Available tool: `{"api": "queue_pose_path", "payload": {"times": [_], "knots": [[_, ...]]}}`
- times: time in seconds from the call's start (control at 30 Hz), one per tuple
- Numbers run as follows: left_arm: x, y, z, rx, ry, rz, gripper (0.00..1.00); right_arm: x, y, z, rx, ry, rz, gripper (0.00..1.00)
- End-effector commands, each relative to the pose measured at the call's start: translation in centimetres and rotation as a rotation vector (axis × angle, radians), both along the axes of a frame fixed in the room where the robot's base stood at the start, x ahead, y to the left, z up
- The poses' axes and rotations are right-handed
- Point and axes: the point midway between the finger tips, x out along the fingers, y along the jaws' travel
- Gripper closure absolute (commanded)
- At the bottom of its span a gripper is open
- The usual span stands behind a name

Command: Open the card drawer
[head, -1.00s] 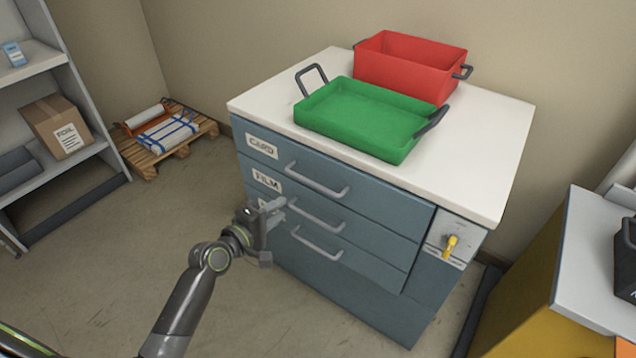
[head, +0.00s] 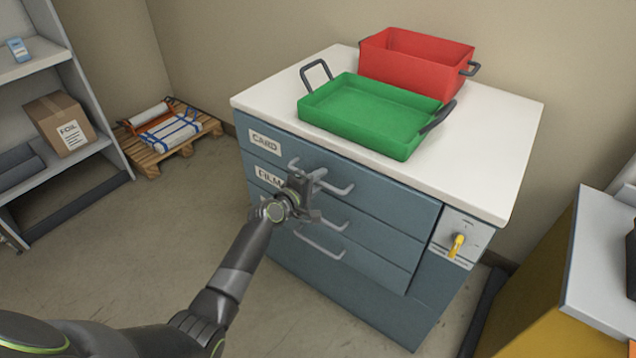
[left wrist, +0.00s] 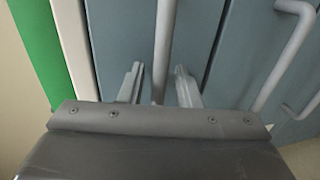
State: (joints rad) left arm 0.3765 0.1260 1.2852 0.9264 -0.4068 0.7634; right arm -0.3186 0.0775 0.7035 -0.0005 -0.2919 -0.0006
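The card drawer (head: 388,202) is the top drawer of the blue cabinet, marked by a CARD label (head: 264,142). Its front is flush with the cabinet. Its grey bar handle (head: 343,190) is partly hidden by my left gripper (head: 307,170), which is at the handle. In the left wrist view, the two fingers of my left gripper (left wrist: 158,84) are apart, with the handle bar (left wrist: 165,40) running between them. Gaps show on both sides of the bar. My right gripper is not in view.
The film drawer handle (head: 335,223) and a lower handle (head: 318,243) stick out just below my left gripper. A green tray (head: 400,144) and a red bin (head: 410,68) stand on the white top. A yellow knob (head: 456,245) is at the right. Floor in front is clear.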

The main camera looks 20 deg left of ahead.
Motion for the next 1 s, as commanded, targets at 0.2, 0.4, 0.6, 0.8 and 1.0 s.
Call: {"api": "queue_pose_path", "payload": {"times": [0.2,0.4,0.6,0.8,1.0], "knots": [[0.2,-0.1,0.0,0.000,-0.001,0.000,0.70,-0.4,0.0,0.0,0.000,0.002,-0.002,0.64],[0.2,-0.1,0.0,0.001,-0.001,0.000,0.81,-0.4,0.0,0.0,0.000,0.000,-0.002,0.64],[0.2,-0.1,0.0,0.001,-0.001,0.000,1.00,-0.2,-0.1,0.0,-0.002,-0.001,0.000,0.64],[0.2,-0.1,0.0,0.001,0.000,0.000,1.00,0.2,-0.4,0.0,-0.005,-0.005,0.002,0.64],[0.2,-0.1,-0.1,0.001,0.001,0.000,1.00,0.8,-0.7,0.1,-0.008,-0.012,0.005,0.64]]}}
